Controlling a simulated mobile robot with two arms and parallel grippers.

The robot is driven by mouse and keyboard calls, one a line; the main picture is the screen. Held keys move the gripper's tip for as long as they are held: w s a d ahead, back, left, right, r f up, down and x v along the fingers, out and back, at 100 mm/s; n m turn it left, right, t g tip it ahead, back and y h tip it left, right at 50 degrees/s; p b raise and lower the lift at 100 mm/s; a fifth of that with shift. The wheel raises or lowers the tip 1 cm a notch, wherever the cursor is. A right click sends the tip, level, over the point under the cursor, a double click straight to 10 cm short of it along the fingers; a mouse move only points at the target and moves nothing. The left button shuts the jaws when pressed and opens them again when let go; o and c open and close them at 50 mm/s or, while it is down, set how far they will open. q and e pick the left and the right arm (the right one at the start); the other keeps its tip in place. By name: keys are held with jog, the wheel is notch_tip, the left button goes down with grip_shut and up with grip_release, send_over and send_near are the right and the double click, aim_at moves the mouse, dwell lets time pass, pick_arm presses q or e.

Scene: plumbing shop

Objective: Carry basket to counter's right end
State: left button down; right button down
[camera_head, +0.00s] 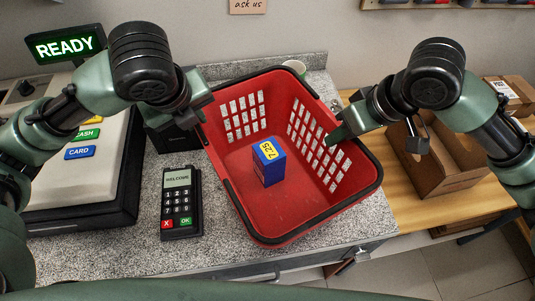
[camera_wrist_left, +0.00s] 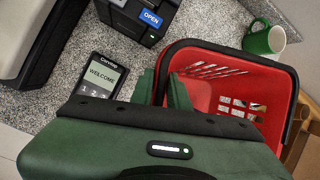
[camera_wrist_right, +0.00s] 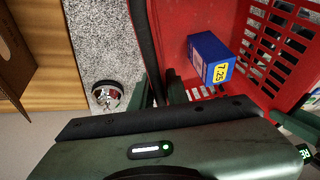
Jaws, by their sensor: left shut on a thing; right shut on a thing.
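The red basket (camera_head: 265,205) with a black rim is at the counter's (camera_head: 330,232) right end in the head view, partly reaching past the edge toward the wooden table. A blue box with a yellow 7.25 label (camera_head: 269,163) stands inside it. My left gripper (camera_wrist_left: 168,92) is shut on the basket's left wall. My right gripper (camera_head: 335,135) is shut on the basket's right wall; in the right wrist view (camera_wrist_right: 165,92) its fingers straddle the rim. Whether the basket's bottom touches the counter I cannot tell.
A card terminal (camera_head: 180,203) lies left of the basket, with the register (camera_head: 75,170) beyond it. A green mug (camera_wrist_left: 264,38) stands behind the basket. A wooden table (camera_head: 393,205) with an open cardboard box (camera_head: 440,165) adjoins at right. A small round metal object (camera_wrist_right: 107,95) is near the right gripper.

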pick_arm(q)
jog(key=shift+a+f+b, duration=0.15)
jog(key=shift+f+b, duration=0.35)
jog(key=shift+f, duration=0.2)
pick_arm(e)
jog(key=shift+w+d+f, duration=0.1)
jog(key=shift+f, duration=0.65)
pick_arm(q)
jog(key=c, duration=1.4)
grip_release()
jog(key=shift+r, duration=0.2)
pick_arm(e)
jog(key=c, duration=1.4)
grip_release()
jog(key=shift+r, duration=0.2)
pick_arm(q)
jog(key=shift+o, duration=0.2)
jog(key=shift+s+r, duration=0.1)
jog(key=v, duration=1.1)
jog(key=shift+s+r, duration=0.2)
jog(key=shift+r, duration=0.15)
pick_arm(e)
jog(key=v, duration=1.2)
jog(key=shift+r, duration=0.1)
